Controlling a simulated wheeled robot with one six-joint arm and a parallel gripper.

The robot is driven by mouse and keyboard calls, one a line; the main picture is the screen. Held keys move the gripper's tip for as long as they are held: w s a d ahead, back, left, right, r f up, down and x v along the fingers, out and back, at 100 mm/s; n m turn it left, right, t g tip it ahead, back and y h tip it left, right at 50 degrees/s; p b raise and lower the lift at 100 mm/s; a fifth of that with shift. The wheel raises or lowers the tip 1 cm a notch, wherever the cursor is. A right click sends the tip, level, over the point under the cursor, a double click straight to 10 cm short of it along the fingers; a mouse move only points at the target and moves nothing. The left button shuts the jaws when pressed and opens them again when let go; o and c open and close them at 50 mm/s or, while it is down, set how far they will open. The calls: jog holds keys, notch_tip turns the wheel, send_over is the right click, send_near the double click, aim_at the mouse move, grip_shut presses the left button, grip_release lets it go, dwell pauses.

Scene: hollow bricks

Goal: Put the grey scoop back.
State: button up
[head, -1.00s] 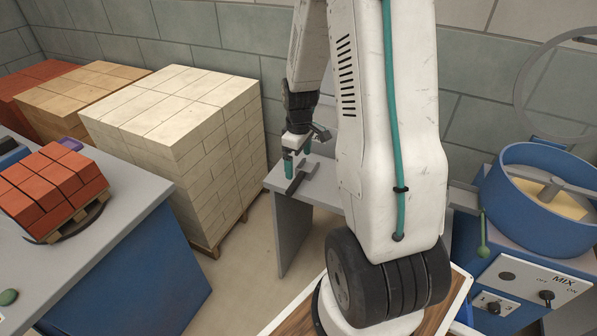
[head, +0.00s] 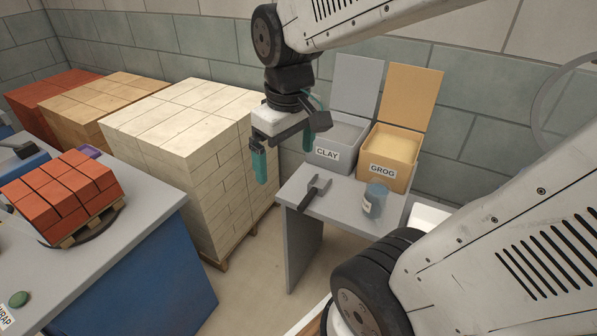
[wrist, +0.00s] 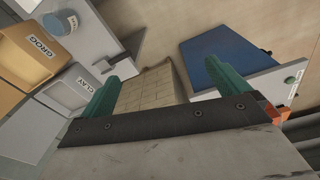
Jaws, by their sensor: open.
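The grey scoop (head: 315,193) lies on the small grey table (head: 345,212), its dark handle pointing toward the front left. It is in front of the clay bin and touches nothing of my gripper. My gripper (head: 287,155) is open and empty, above and to the left of the scoop, in front of the cream brick stack. Its two green fingers stand wide apart in the wrist view (wrist: 185,82), with nothing between them.
An open grey clay bin (head: 327,155) and an open orange grog bin (head: 383,172) stand at the back of the small table. A blue jar (head: 374,201) stands near its right side. A cream brick stack (head: 215,160) is close on the left.

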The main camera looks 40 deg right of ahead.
jog(key=s+a+r+m, duration=0.1)
jog(key=s+a, duration=0.3)
jog(key=s, duration=0.4)
jog(key=shift+s+r, duration=0.25)
jog(key=shift+r, duration=0.45)
